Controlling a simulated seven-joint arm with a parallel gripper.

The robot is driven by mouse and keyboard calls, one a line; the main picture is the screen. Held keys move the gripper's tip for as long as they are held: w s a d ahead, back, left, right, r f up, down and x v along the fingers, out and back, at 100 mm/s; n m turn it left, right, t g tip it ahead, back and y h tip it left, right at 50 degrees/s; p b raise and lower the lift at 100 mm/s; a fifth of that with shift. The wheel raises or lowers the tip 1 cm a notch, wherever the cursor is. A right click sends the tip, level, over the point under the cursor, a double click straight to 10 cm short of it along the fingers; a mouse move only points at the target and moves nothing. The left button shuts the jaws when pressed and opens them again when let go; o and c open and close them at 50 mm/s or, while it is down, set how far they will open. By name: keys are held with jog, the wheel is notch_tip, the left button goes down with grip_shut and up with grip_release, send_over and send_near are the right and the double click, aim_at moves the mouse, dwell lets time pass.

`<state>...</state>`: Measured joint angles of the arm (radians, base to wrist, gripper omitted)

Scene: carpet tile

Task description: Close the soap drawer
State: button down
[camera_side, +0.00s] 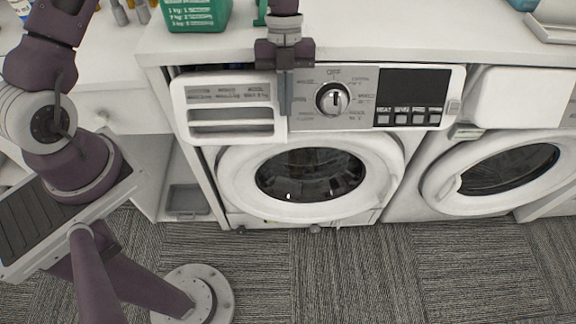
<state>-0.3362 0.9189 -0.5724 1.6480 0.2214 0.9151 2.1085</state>
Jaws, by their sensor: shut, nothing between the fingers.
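The soap drawer (228,122) is at the left end of the washing machine's (310,170) control panel. Its white front, with a grey label strip and a handle recess, stands out from the panel, and a dark gap shows along its top. My gripper (286,108) points down at the drawer's right edge, beside the dial (333,99). Its fingers are together and empty. They overlap the drawer's right edge in this view; I cannot tell whether they touch it.
A white counter (370,35) runs above the machine, with a green detergent container (196,14) on it. A second washer (500,170) stands at the right. The round glass door (310,175) below the panel is shut. Carpeted floor (330,270) lies open in front.

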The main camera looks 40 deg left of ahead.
dwell(0.4)
notch_tip(320, 180, up, 11)
jog(key=s+d+t+y, duration=0.3)
jog(key=s+t+y, duration=0.1)
jog(key=s, duration=0.3)
jog(key=w+a+f, duration=0.1)
jog(key=f, duration=0.2)
jog(key=w+a+f, duration=0.1)
jog(key=f, duration=0.3)
jog(key=w+f, duration=0.1)
jog(key=f, duration=0.3)
jog(key=shift+w+a, duration=0.25)
jog(key=shift+a, duration=0.15)
jog(key=shift+w+a+f, duration=0.25)
jog(key=shift+w+a, duration=0.05)
